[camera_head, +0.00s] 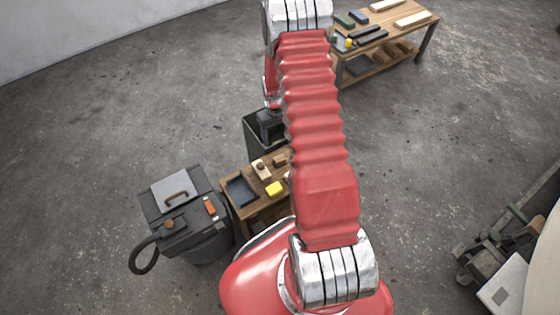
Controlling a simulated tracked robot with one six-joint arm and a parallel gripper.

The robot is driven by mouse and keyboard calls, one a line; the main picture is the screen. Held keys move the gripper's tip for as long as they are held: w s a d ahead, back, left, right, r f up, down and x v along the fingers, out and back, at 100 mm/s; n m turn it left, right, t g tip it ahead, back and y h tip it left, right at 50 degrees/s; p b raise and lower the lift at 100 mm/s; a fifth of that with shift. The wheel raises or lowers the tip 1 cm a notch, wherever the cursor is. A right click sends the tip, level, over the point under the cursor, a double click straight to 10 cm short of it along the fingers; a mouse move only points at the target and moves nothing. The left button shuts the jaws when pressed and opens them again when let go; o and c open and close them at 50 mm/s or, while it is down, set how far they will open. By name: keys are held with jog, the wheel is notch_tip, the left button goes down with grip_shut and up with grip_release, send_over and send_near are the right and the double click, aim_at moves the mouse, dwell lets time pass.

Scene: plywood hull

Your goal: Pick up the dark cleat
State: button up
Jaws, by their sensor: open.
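My gripper (268,127) shows only in part as a dark shape at the end of my red arm, over or in front of a dark green bin (253,135). My arm hides much of it, and its fingertips are not clear. Nothing is visibly held in it. On the far workbench (425,32) lie long dark strips (371,36); one of these may be the dark cleat, but they are too small to tell. My gripper is well apart from that bench.
A low wooden table (252,209) holds a dark tray (241,191), a yellow block (274,188) and small wooden pieces. A grey shop vacuum (205,240) with a hose stands left of it. Machinery (490,245) stands at the right. Concrete floor is open at the left and centre right.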

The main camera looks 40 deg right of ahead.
aim_at(279, 157)
jog(key=shift+s+d+f, duration=0.15)
jog(key=shift+f, duration=0.4)
jog(key=shift+s+d+f, duration=0.1)
jog(key=shift+f, duration=0.45)
jog(key=shift+f, duration=4.25)
jog(key=shift+f, duration=0.1)
jog(key=shift+d+f, duration=0.1)
jog(key=shift+f, duration=2.4)
jog(key=c, duration=1.1)
